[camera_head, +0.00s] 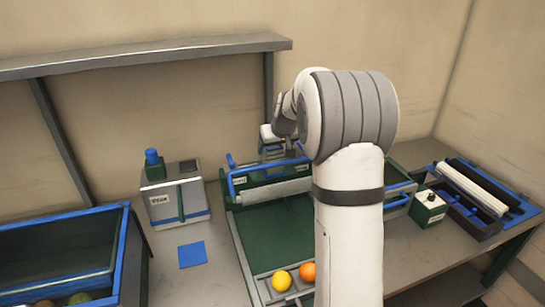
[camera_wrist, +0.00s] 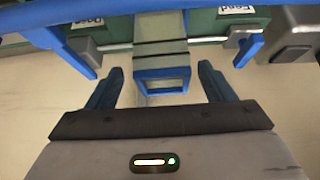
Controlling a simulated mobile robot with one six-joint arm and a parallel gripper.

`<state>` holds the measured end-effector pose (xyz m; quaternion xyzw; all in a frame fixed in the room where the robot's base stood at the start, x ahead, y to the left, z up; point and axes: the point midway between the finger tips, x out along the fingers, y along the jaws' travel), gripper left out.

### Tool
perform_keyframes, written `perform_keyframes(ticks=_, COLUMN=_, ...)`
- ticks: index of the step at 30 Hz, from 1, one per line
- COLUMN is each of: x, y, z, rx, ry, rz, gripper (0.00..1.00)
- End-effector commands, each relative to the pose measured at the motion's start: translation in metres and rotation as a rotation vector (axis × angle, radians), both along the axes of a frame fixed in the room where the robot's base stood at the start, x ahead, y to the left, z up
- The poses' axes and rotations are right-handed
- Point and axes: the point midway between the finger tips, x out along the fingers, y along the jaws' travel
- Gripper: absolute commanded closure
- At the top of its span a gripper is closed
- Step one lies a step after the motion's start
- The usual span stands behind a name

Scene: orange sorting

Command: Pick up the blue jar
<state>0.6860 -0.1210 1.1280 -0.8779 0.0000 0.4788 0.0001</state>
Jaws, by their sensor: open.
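Nothing is visibly held.
The grey-white box (camera_head: 165,200) stands left of the green tray (camera_head: 250,225), which has an orange (camera_head: 308,272) and a yellow fruit (camera_head: 282,281) at its front. A blue-rimmed bin (camera_head: 120,255) is at left. A shelf (camera_head: 150,52) hangs above. A blue square (camera_head: 192,254) lies on the table.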

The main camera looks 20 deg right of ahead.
Motion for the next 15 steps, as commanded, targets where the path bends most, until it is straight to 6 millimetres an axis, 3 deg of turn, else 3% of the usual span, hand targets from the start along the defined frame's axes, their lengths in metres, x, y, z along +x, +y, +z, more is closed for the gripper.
perform_keyframes(ticks=6, x=0.014, y=0.003, z=-0.025, rx=0.0, ry=0.003, rz=0.001, gripper=0.25)
perform_keyframes(ticks=15, x=0.016, y=0.003, z=-0.029, rx=-0.001, ry=0.001, rz=0.001, gripper=0.25)
